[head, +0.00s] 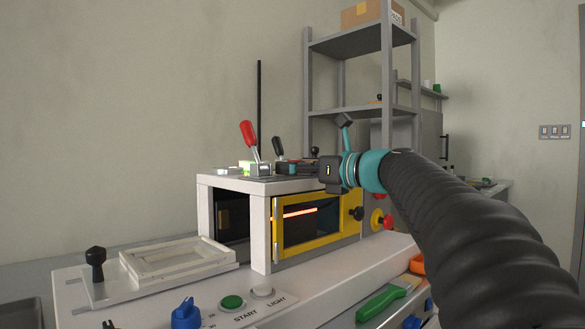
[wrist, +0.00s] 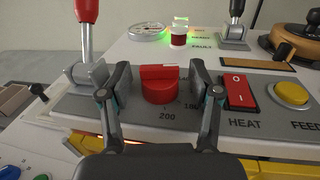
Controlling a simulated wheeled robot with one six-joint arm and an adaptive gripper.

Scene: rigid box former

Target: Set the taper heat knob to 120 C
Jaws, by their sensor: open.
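In the wrist view, a red round knob (wrist: 160,90) with a raised grip bar stands on a grey panel. The printed marks 200 and part of 180 show on its near side. The 120 mark does not show, and I cannot read the knob's setting. My gripper (wrist: 160,80) is open, with one finger on each side of the knob. Gaps show between the fingers and the knob. In the head view my gripper (head: 328,172) is at the top of the white machine (head: 235,182), and the knob cannot be made out there.
In the wrist view, a red-handled lever (wrist: 86,35) stands left of the knob. A red rocker switch (wrist: 240,92) marked HEAT and a yellow button (wrist: 291,94) lie to the right. In the head view, a blue knob (head: 186,315) and a green START button (head: 232,302) sit on the lower deck.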

